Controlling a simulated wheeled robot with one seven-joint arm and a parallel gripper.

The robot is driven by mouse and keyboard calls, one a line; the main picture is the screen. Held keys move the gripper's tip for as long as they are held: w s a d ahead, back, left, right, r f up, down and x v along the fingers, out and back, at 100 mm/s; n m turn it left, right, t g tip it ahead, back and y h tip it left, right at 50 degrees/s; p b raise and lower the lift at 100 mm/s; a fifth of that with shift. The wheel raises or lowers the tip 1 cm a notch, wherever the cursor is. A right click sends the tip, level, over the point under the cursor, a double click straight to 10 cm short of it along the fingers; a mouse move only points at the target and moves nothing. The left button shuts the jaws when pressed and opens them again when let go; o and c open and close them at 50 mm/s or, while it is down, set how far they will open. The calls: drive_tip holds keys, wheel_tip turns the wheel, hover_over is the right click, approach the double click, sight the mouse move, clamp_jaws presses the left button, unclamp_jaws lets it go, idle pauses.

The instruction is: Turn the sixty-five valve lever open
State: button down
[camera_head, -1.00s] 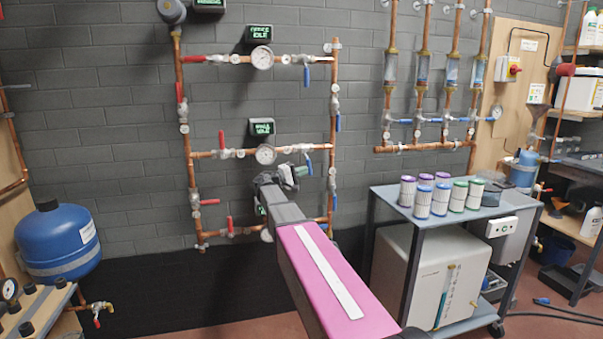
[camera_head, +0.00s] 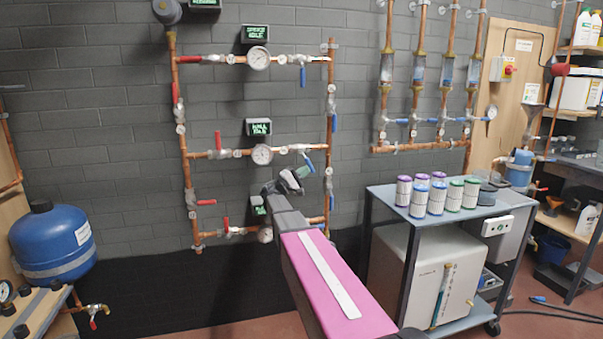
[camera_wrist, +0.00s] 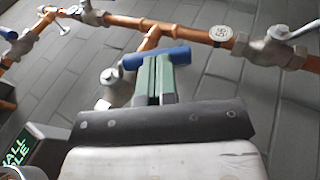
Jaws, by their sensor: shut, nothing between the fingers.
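The middle pipe row carries a valve with a blue lever (camera_head: 309,163) near its right end, right of a round gauge. The lever slants down to the right. In the wrist view the blue lever (camera_wrist: 145,57) lies across the tips of my green fingers, seemingly in contact, beside a grey valve body (camera_wrist: 116,84). I cannot read which valve is sixty-five; a round white tag (camera_wrist: 221,31) on the pipe is too blurred. My gripper (camera_head: 303,172) is shut and empty at the lever; it also shows in the wrist view (camera_wrist: 160,64).
Other blue and red levers sit on the copper pipes close around, including a lower blue lever (camera_head: 332,203) on the right riser. A wall display (camera_head: 258,127) hangs above the gauge (camera_head: 262,154). A cart (camera_head: 375,210) with filter cartridges stands at the right.

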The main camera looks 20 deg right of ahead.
sight(312, 167)
drive_tip(key=d, duration=0.2)
drive_tip(key=d+h, duration=0.1)
drive_tip(key=shift+d+r+n+t, duration=0.15)
drive_tip(key=shift+r+n+t, duration=0.15)
drive_tip(key=shift+r, duration=0.05)
drive_tip(key=shift+s+d+r, duration=0.1)
drive_tip(key=shift+d+r, duration=1.65)
drive_tip(key=shift+r, duration=0.25)
